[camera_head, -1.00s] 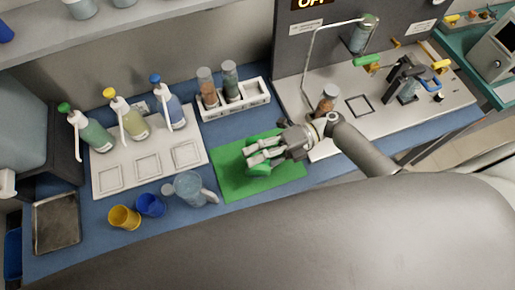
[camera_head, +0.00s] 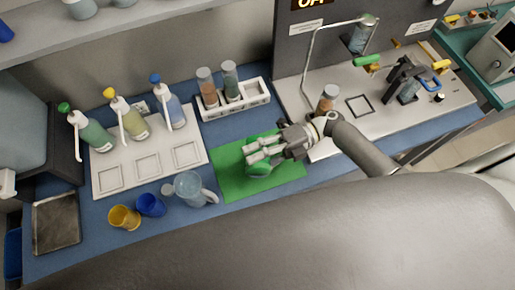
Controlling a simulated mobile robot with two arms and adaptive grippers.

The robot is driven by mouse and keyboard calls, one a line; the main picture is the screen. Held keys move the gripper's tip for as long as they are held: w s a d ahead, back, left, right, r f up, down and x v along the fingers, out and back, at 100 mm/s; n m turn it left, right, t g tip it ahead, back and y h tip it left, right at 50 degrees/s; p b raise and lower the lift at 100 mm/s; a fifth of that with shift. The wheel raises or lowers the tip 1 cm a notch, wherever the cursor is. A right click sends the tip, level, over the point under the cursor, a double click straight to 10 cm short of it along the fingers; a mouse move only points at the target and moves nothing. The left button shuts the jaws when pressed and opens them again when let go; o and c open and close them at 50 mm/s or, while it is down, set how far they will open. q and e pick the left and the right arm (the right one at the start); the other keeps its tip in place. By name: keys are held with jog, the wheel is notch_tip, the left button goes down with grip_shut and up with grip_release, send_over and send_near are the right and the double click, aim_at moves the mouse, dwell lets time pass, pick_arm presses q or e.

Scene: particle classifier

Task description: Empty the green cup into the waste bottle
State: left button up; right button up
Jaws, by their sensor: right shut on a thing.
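My right gripper (camera_head: 262,152) reaches in from the right over the green mat (camera_head: 228,176). It is shut on the green cup (camera_head: 258,171), which is partly hidden behind the fingers. The cup's green blends with the mat, so I cannot tell its exact tilt or whether it still touches the mat. A clear bottle with a handle (camera_head: 188,186) stands just left of the mat; no label shows, so I cannot tell whether it is the waste bottle. My left gripper is not in view.
A blue cup (camera_head: 150,205) and a yellow cup (camera_head: 124,217) stand left of the clear bottle. Pump bottles stand on a white tray (camera_head: 120,188). A white rack (camera_head: 234,101) holds two vials behind the mat. A brown-filled vial (camera_head: 327,98) stands near my right wrist.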

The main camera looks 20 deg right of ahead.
jog(key=shift+w+d+r+m+y, duration=0.1)
jog(key=shift+w+r+m+y, duration=0.15)
jog(key=shift+m, duration=0.35)
jog(key=shift+w+d+r+m+y, duration=0.1)
jog(key=shift+w+r+m+y, duration=0.1)
jog(key=shift+r+m, duration=0.3)
dwell(2.0)
jog(key=shift+a+f, duration=0.1)
jog(key=shift+f, duration=0.1)
dwell(0.6)
jog(key=shift+s+a+f+n+h, duration=0.1)
jog(key=shift+s+f+n+h, duration=0.1)
jog(key=shift+s+n+h, duration=0.25)
jog(key=shift+w+f+n, duration=0.1)
jog(key=shift+f+n, duration=0.1)
jog(key=shift+n, duration=0.25)
